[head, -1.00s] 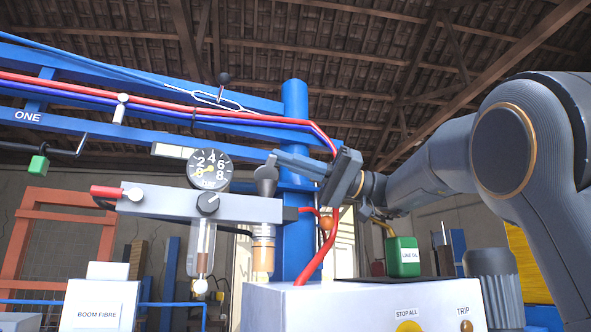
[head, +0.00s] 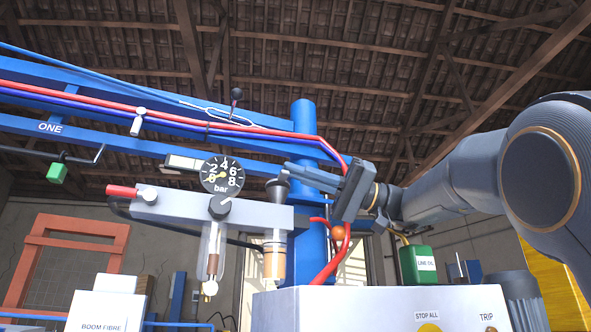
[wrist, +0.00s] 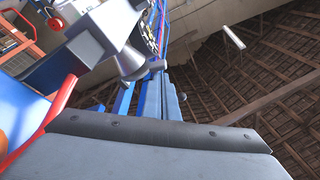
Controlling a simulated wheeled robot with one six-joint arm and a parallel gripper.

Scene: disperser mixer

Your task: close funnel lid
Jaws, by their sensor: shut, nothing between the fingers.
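The dark grey funnel (head: 277,192) stands on top of the clear cup at the right end of the grey air-unit bar. It also shows in the wrist view (wrist: 130,66), left of my fingertips. A small dark piece, apparently the lid (head: 284,175), shows just above the funnel's right rim. Its exact angle is too small to tell. My gripper (head: 290,168) is shut and empty, reaching in from the right. Its fingertips are at the lid's upper right; whether they touch it I cannot tell. In the wrist view the shut fingers (wrist: 169,84) point away beside the funnel.
The pressure gauge (head: 222,175) and grey bar (head: 180,205) lie left of the funnel. A blue post (head: 304,125) and red hose (head: 341,255) stand close behind and below my gripper. The white control box (head: 380,305) is below.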

